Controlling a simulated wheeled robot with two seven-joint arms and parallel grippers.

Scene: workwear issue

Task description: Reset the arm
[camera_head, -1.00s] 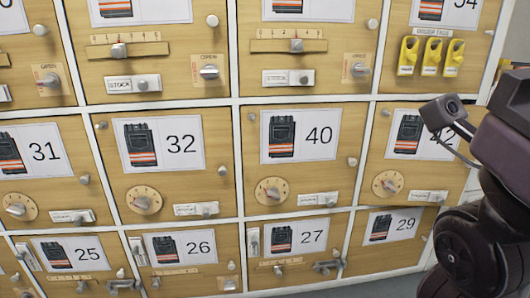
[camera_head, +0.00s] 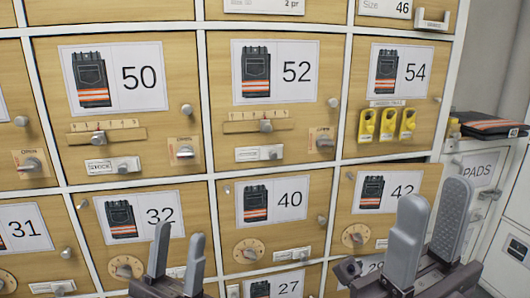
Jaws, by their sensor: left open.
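My left gripper (camera_head: 179,231) is at the bottom of the head view, its two grey fingers pointing up and apart with nothing between them. The upper arm links are out of view.
A wooden locker wall fills most of the view, with knobs, dials and sliders on its doors. Door 42 seems slightly ajar, with a dark gap above it. Folded dark workwear (camera_head: 490,127) lies on a PADS cabinet (camera_head: 480,170) at right.

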